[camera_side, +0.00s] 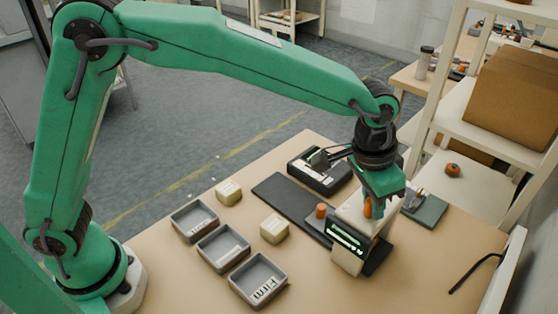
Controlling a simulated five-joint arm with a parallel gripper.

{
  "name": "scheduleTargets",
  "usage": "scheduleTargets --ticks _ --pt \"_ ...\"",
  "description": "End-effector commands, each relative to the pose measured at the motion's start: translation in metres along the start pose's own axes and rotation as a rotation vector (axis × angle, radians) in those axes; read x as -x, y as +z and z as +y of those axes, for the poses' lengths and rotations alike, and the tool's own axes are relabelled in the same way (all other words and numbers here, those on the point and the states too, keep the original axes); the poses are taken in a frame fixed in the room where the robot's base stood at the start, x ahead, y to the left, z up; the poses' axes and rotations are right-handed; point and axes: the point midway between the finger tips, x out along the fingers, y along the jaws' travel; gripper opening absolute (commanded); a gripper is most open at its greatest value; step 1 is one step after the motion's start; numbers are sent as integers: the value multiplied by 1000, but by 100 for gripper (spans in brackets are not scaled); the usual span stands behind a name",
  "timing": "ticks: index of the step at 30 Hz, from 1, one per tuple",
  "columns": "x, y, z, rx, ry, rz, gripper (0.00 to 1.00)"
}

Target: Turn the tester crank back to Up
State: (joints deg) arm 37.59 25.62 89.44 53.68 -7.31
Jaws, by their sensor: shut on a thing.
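The tester (348,258) is a pale upright block with a lit green display, standing on a dark base plate on the tan table. My gripper (370,206) points down at the top of the tester. It is shut on an orange piece there, which looks like the handle of the crank (367,208). The green gripper body hides most of the crank, so its angle and any Up mark cannot be read. A second orange knob (320,210) stands just left of the tester.
Three grey trays (222,249) stand at the left, the front one labelled "Firm". Two cream wadding pieces (274,228) lie near them. A black device (320,172) sits behind, a grey pad (428,211) at right. A shelf with a cardboard box (510,95) borders the right.

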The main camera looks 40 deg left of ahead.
Motion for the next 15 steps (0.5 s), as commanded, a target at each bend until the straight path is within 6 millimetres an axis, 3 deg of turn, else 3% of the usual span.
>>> scheduleTargets --ticks 15 --pt "-3 -11 7 3 2 3 7"
